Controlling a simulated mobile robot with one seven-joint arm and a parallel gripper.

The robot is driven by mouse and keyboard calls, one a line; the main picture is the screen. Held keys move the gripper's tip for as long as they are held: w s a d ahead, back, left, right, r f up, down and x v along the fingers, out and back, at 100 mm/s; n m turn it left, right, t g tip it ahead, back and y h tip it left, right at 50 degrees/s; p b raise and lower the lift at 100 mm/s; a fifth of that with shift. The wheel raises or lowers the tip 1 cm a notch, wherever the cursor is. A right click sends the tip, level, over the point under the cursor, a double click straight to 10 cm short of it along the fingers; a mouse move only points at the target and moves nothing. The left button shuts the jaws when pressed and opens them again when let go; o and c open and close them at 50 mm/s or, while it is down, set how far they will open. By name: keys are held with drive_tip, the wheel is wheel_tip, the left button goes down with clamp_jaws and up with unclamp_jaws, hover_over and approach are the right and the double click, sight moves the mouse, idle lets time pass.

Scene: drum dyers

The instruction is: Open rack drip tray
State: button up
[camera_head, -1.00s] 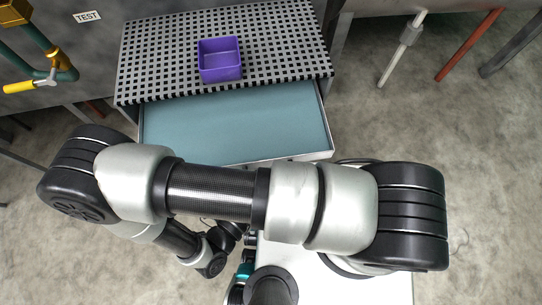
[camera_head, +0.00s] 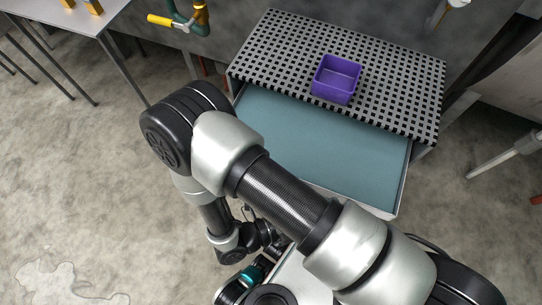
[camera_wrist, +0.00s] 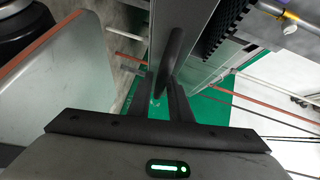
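The drip tray (camera_head: 330,150), with a flat blue-grey floor and pale metal walls, stands pulled out from under the perforated rack top (camera_head: 400,80). My arm covers its left front part in the head view. In the wrist view, a dark curved bar that looks like the tray handle (camera_wrist: 174,45) runs down between the fingers of my gripper (camera_wrist: 161,88). The fingers stand apart, with gaps visible beside the bar, so the gripper looks open around it. Contact with the bar cannot be told. In the head view the gripper is hard to make out.
A purple open box (camera_head: 337,80) stands on the rack top. A green pipe with a yellow-handled valve (camera_head: 175,22) is at the upper left, near a grey table (camera_head: 75,15). Pipes stick out at the right (camera_head: 505,155). The concrete floor at left is clear.

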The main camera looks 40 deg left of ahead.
drive_tip(key=v, duration=1.7)
drive_tip(key=shift+p, duration=0.4)
drive_tip(key=shift+s+a+r, duration=0.1)
drive_tip(key=shift+a, duration=0.05)
drive_tip(key=shift+s, duration=0.1)
